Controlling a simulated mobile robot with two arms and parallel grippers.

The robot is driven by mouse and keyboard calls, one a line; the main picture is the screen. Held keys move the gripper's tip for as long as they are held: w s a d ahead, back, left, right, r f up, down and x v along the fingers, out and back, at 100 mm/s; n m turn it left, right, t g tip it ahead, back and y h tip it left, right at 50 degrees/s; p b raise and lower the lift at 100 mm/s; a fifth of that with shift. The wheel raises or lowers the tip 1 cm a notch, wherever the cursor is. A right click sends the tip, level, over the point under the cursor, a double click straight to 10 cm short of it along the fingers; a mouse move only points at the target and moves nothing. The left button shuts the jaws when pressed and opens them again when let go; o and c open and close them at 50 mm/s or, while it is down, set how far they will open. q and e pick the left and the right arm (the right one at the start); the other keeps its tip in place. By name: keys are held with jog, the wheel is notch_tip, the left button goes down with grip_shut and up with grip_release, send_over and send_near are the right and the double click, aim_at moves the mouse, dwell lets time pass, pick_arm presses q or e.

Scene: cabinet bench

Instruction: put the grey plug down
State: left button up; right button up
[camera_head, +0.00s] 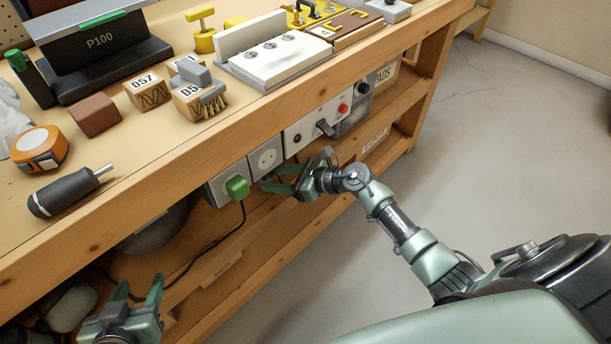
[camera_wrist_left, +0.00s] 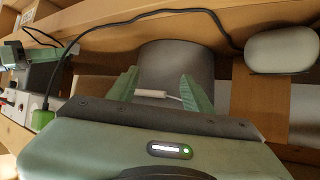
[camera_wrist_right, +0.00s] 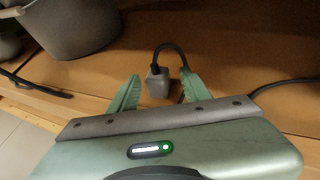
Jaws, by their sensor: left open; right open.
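The grey plug (camera_wrist_right: 157,84) shows in the right wrist view, with its dark cord arching up from it and down to the right. It appears to rest on the brown wooden shelf (camera_wrist_right: 225,60). My right gripper (camera_wrist_right: 158,88) is open, with one finger on each side of the plug and a visible gap to each. In the head view the right gripper (camera_head: 270,177) is below the bench's front edge, and the plug cannot be made out there. My left gripper (camera_head: 139,287) is open and empty at the lower left; it also shows in the left wrist view (camera_wrist_left: 158,85).
A green plug (camera_head: 237,187) sits in a socket on the bench front, its cord trailing down. A grey bucket (camera_wrist_left: 178,68) stands on the shelf behind my left fingers. A red-button panel (camera_head: 325,122) is right of the sockets. Tools and blocks crowd the benchtop.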

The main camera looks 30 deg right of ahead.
jog(key=v, duration=0.2)
jog(key=p+v, duration=0.1)
jog(key=v, duration=0.1)
jog(key=shift+w+a+r, duration=0.15)
jog(key=shift+r, duration=0.15)
pick_arm(q)
jog(key=s+a+f+g, duration=0.2)
jog(key=s+f+g, duration=0.1)
jog(key=s, duration=0.2)
jog(key=s+a+f+g+y+p, duration=0.1)
jog(key=s+f+g, duration=0.2)
jog(key=s, duration=0.2)
jog(key=shift+s+a+f+y, duration=0.2)
jog(key=shift+s+a+y, duration=0.1)
jog(key=shift+a, duration=0.05)
pick_arm(e)
jog(key=v, duration=0.8)
jog(key=shift+r, duration=0.1)
jog(key=shift+d, duration=0.2)
